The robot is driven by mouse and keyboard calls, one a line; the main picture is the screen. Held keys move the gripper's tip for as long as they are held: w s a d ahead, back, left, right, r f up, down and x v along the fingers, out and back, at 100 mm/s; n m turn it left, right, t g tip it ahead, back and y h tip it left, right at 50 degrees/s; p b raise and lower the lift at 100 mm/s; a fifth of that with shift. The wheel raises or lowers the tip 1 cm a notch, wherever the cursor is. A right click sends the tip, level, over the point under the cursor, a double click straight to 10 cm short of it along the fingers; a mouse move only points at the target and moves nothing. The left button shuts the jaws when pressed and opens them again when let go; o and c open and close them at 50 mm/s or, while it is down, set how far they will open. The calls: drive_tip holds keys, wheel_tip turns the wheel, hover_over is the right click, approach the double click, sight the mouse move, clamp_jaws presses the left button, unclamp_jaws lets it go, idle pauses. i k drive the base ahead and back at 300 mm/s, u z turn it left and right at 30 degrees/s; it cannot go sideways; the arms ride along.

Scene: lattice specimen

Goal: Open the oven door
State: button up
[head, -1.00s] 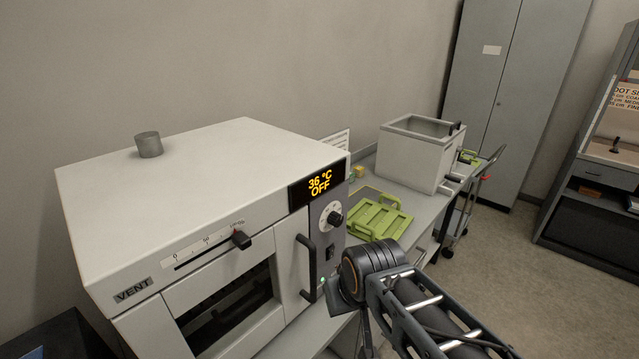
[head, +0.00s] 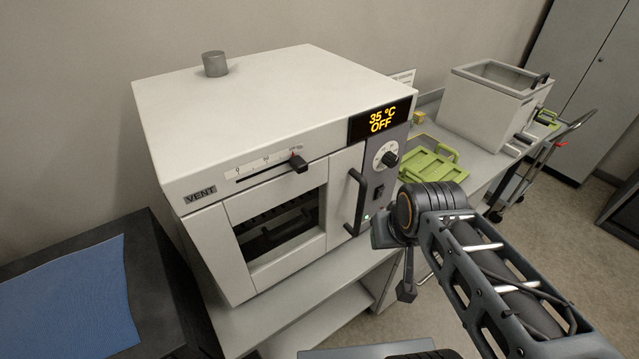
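The white oven (head: 270,110) stands on a grey bench, its display (head: 381,118) reading 35 °C OFF. Its door (head: 275,222) with a dark window is shut. The black vertical door handle (head: 356,202) is at the door's right edge. My gripper (head: 406,290) hangs below my dark wrist joint, to the right of the handle and lower, apart from it in the picture. It is seen small and dark, and I cannot tell whether its fingers are open. Nothing shows in it.
A vent slider (head: 298,163) sticks out above the door. A green rack (head: 432,168) and a white bath (head: 490,105) stand on the bench to the right. A dark cabinet with a blue mat (head: 70,300) is at the left. A trolley (head: 540,160) stands beyond the bench.

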sight(337, 176)
drive_tip(key=z, duration=1.3)
drive_tip(key=k, duration=0.85)
drive_tip(key=u, duration=1.3)
drive_tip(key=i, duration=0.5)
drive_tip(key=z, duration=0.1)
